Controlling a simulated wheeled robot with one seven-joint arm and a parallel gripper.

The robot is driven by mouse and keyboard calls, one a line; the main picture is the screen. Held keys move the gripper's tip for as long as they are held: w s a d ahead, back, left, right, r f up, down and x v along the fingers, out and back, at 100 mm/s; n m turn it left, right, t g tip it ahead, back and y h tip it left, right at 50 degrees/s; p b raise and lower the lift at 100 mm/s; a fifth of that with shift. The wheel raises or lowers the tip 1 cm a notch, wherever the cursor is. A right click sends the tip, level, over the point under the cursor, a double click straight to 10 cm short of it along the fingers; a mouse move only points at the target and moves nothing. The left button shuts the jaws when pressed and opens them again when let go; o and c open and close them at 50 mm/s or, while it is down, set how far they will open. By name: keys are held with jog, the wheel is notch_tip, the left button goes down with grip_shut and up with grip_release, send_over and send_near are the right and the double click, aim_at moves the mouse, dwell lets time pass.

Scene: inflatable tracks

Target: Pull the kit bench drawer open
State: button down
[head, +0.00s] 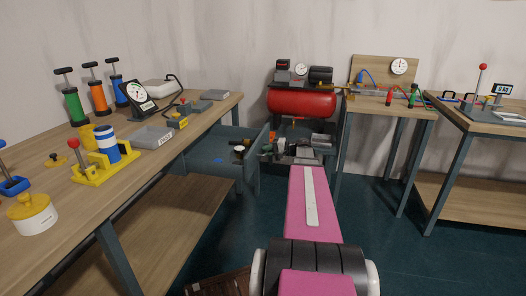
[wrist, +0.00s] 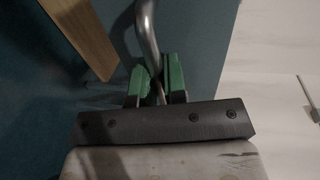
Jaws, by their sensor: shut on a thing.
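The kit bench drawer (head: 210,165) is a blue-grey box under the long wooden bench at the left in the head view. It stands out from under the bench top, and part of its inside shows, with a small blue patch. Its front panel (head: 257,165) faces my arm. My gripper (wrist: 159,88) has green fingers, shut on a curved metal handle (wrist: 146,30) in the wrist view. The handle stands in front of a blue-grey panel (wrist: 193,45). In the head view my gripper (head: 270,144) is at the drawer front, and the handle is hard to make out there.
The long bench (head: 190,125) carries pumps, a gauge, a yellow fixture and a grey tray. A red tank (head: 302,102) stands behind my arm. Two more tables, one with a dial board (head: 385,70), stand at the right. Dark floor (head: 365,240) is clear right of my arm.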

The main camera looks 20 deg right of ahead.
jog(key=c, duration=1.2)
grip_release()
jog(key=v, duration=1)
jog(key=shift+s+d, duration=0.2)
jog(key=shift+d, duration=0.15)
